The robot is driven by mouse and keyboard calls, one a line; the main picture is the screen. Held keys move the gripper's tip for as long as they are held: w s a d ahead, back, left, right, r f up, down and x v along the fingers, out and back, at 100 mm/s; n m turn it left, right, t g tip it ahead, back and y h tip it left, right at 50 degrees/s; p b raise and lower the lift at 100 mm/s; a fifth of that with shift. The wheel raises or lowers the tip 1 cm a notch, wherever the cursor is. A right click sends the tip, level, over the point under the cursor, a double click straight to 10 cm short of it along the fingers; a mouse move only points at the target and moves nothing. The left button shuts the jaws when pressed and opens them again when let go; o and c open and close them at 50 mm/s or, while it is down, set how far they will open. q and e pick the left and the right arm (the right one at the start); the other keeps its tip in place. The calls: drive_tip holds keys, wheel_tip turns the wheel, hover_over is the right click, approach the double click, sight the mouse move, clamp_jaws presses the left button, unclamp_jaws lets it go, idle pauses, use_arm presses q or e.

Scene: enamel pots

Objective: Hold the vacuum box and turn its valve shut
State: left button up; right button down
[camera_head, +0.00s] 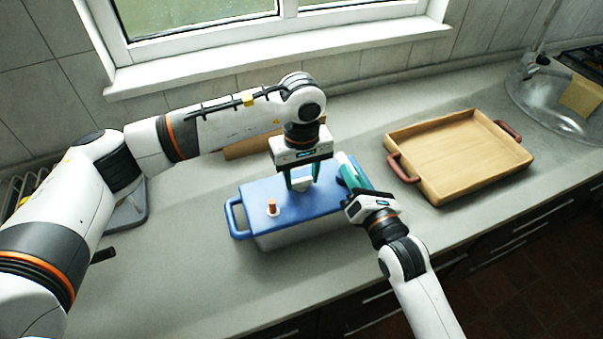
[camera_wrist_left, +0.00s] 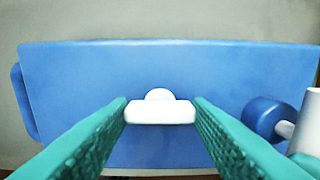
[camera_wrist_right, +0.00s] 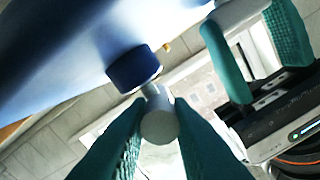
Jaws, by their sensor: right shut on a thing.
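The vacuum box (camera_head: 290,231) stands on the counter with a blue lid (camera_head: 258,191). A white valve (camera_head: 303,184) sits on the lid, and its bar shows close up in the left wrist view (camera_wrist_left: 160,112). My left gripper (camera_head: 302,178) points down from above, open, with one finger on each side of the valve bar. Whether the fingers touch it is unclear. My right gripper (camera_head: 350,178) is at the box's right end, shut on a white cylindrical grip (camera_wrist_right: 159,122) that joins a blue knob (camera_wrist_right: 134,68). The head view hides most of that hold.
A wooden tray (camera_head: 455,158) with brown handles lies to the right. A clear glass lid (camera_head: 540,103) is at the far right.

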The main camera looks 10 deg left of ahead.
use_arm(q)
drive_tip(key=shift+n, duration=0.4)
drive_tip(key=n, duration=0.3)
drive_tip(key=shift+n, duration=0.3)
drive_tip(key=n, duration=0.4)
drive_tip(key=shift+n, duration=0.3)
drive_tip(key=n, duration=0.4)
drive_tip(key=shift+n, duration=2.5)
drive_tip(key=o, duration=1)
drive_tip(key=shift+r, duration=0.1)
